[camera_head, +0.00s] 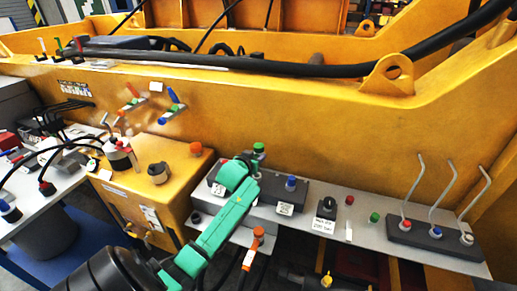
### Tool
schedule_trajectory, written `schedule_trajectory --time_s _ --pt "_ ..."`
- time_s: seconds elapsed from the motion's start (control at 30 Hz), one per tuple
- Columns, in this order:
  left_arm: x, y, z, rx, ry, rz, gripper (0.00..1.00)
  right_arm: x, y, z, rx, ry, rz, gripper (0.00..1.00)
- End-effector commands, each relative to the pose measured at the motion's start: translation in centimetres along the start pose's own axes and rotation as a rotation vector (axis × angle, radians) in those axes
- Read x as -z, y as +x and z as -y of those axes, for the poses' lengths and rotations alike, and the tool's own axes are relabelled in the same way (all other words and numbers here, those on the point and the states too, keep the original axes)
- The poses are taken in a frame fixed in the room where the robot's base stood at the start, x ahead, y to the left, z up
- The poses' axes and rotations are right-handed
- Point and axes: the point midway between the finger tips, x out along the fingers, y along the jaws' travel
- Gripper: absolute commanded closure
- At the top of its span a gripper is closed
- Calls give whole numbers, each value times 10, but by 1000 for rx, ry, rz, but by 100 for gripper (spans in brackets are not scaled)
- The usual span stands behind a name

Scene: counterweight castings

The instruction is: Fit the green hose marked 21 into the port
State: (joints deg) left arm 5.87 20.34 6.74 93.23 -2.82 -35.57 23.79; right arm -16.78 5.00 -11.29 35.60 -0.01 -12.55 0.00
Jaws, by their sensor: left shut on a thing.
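My left gripper (248,170), with green arm parts behind it, reaches in from the bottom left to a dark block (273,187) on the grey shelf. It is shut on a green-topped fitting (259,148), which looks like the green hose end. The fitting stands roughly upright over the block's back edge. My gripper hides its lower part, so I cannot tell whether it sits in a port or is above one. No mark 21 is readable on it. My right gripper is not in view.
An orange-capped hose (257,237) hangs in front of the shelf. A lever block (436,240) with bent rods stands at right. A yellow cabinet (163,195) stands at left, and a large yellow casting (320,125) rises behind.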

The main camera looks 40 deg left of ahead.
Motion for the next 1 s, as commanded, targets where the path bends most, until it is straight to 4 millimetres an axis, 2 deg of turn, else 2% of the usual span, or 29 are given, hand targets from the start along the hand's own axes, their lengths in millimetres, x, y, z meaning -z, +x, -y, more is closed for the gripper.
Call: schedule_trajectory --time_s 0.13,0.33,0.53,0.73,1.0 --pt "0 0 0 0 0 -3 100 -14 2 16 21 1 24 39" --pt "2 -1 0 1 0 -1 100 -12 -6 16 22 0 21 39" --pt "-23 9 0 1 0 -1 100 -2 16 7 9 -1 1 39" --pt "-46 18 0 1 0 -1 100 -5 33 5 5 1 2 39" --pt "-54 22 0 0 0 -3 100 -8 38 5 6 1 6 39"
